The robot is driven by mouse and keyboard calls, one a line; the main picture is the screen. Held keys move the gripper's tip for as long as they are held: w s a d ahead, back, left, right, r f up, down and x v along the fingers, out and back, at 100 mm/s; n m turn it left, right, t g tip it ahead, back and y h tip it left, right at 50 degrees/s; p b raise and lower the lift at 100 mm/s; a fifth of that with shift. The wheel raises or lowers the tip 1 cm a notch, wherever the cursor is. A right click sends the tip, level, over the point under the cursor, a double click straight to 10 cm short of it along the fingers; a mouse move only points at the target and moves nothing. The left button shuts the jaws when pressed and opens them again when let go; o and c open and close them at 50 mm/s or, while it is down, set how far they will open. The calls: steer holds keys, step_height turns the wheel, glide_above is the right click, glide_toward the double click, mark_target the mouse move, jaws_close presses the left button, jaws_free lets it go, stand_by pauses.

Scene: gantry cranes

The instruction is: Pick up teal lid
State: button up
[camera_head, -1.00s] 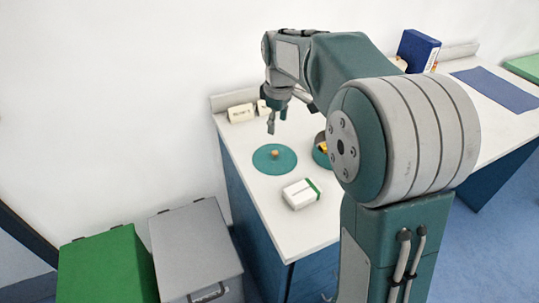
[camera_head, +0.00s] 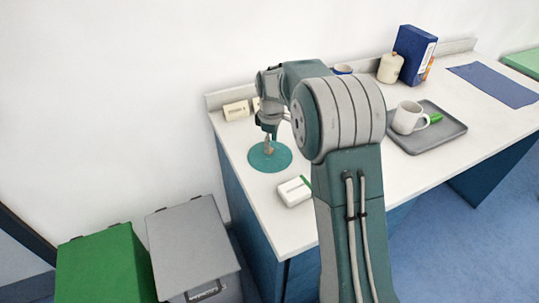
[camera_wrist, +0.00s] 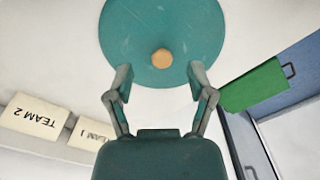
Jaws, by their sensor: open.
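The teal lid (camera_head: 270,157) is a flat round disc with a small tan knob, lying on the white counter near its left end. In the wrist view the lid (camera_wrist: 190,38) fills the top middle, its knob (camera_wrist: 162,58) just beyond my fingertips. My gripper (camera_head: 268,146) points down over the lid, close above the knob. In the wrist view my gripper (camera_wrist: 158,78) is open and empty, with one finger on either side below the knob. My gripper partly hides the knob in the head view.
A white and green box (camera_head: 294,191) lies close in front of the lid. Name cards (camera_head: 236,110) stand behind it by the wall. A grey tray (camera_head: 452,128) with a white mug (camera_head: 407,117) lies to the right. Green (camera_head: 105,265) and grey (camera_head: 190,245) bins stand left of the counter.

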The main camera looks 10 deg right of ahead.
step_height(320, 180, down, 2)
steer(key=shift+d+f, duration=0.1)
steer(key=shift+f, duration=0.25)
steer(key=shift+a, duration=0.45)
steer(key=c, duration=0.9)
steer(key=shift+d, duration=0.25)
jaws_close()
